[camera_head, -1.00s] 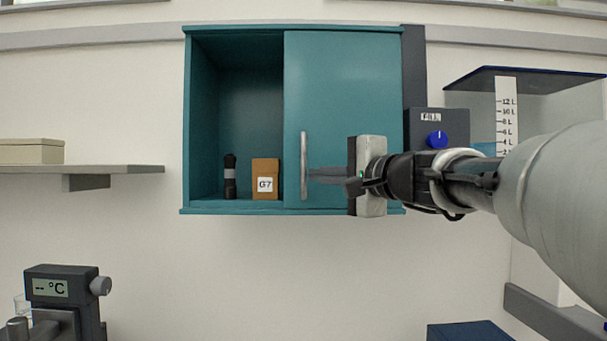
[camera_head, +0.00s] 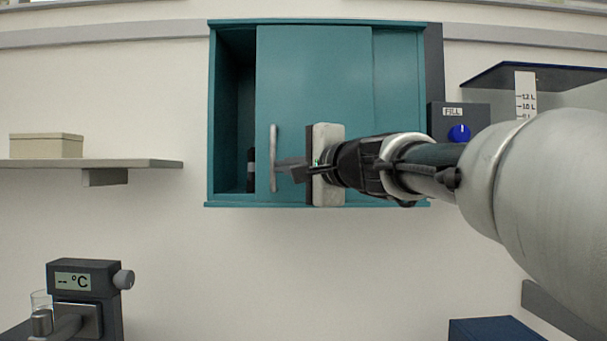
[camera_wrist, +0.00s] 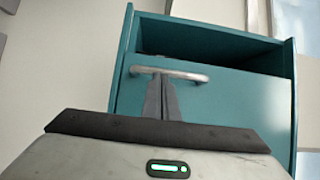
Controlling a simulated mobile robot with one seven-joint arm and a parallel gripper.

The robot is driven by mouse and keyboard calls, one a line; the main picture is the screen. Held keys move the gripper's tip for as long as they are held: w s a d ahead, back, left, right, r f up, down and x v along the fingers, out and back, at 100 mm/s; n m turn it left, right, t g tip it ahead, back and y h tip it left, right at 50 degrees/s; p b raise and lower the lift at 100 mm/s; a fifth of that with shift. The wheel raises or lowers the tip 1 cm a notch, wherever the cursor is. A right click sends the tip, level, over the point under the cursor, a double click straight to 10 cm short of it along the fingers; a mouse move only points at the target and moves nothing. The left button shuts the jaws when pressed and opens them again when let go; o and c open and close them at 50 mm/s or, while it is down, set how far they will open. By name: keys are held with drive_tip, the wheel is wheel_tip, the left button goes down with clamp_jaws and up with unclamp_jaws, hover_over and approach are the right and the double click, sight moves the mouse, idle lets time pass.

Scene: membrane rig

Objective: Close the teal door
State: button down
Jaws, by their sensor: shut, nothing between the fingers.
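The teal door (camera_head: 315,85) is a sliding panel on the wall-mounted teal cabinet (camera_head: 400,22). It stands partly across the front, leaving a narrow dark opening at the left. A vertical metal bar handle (camera_head: 273,158) is near the door's left edge. My gripper (camera_head: 279,172) is shut and empty, its fingertips at the right side of the handle, seemingly touching it. In the wrist view the shut fingers (camera_wrist: 161,80) meet the handle bar (camera_wrist: 170,73), with the open part of the cabinet beyond. A dark object (camera_head: 251,168) shows partly inside the opening; the door hides the rest.
A shelf (camera_head: 130,163) with a beige box (camera_head: 46,146) is on the wall at the left. A grey unit with a blue knob (camera_head: 459,133) is right of the cabinet. A temperature device (camera_head: 85,280) stands lower left. The wall below the cabinet is clear.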

drive_tip(key=a, duration=1.1)
drive_tip(key=shift+p, duration=0.45)
drive_tip(key=shift+a, duration=0.1)
